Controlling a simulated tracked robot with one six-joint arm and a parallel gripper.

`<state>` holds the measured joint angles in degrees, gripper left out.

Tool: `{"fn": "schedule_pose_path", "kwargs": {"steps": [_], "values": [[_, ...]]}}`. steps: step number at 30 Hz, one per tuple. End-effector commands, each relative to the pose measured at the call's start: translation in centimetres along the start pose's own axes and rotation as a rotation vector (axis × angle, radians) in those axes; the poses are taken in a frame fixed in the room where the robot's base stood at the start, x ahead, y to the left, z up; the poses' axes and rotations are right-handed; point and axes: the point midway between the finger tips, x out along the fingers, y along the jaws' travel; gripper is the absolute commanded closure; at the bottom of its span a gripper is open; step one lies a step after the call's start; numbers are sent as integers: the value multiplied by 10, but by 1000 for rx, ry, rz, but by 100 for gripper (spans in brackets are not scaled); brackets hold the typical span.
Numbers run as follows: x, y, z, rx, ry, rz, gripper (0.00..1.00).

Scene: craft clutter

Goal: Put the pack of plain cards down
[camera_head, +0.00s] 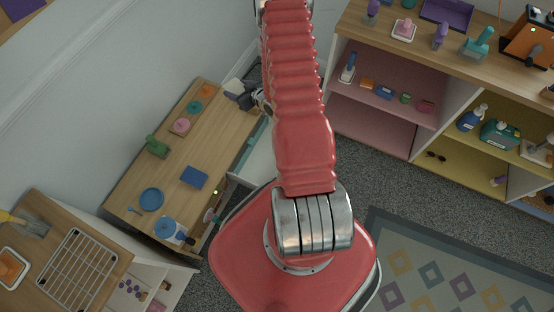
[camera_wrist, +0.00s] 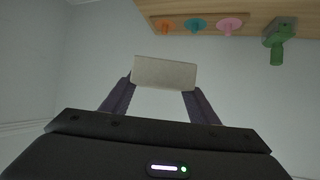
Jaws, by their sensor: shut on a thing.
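The pack of plain cards (camera_wrist: 165,73) is a pale, off-white flat block. In the wrist view it sits between the two dark fingertips of my gripper (camera_wrist: 160,88), which is shut on it. In the head view my gripper (camera_head: 239,96) is at the far right end of the wooden tabletop (camera_head: 221,125), by the wall. A pale bit of the pack (camera_head: 233,85) shows just past the fingers. The gap between pack and tabletop is hard to judge.
The tabletop holds an orange disc (camera_head: 207,90), a teal disc (camera_head: 195,107), a pink disc (camera_head: 181,126), a green tool (camera_head: 156,147), a blue block (camera_head: 194,177) and a blue plate (camera_head: 151,199). Bare wood lies between the discs and my gripper. Shelves (camera_head: 383,120) stand at right.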

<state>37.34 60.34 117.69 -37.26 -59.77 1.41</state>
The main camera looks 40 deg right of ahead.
Motion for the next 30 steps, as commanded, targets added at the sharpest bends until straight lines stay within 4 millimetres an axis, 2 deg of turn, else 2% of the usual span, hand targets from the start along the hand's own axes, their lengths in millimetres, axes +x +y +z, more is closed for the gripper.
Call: {"fn": "schedule_pose_path", "kwargs": {"steps": [1, 10, 15, 21, 25, 30], "values": [[-1, 6, 17, 4, -4, 2, 70], [-14, 27, 106, 6, -3, 5, 70], [-26, 29, 158, 10, -3, 10, 70], [-43, 22, 213, 17, -3, 22, 70], [-52, 17, 236, 18, 0, 31, 70], [-55, 13, 245, 18, 0, 34, 70]]}}
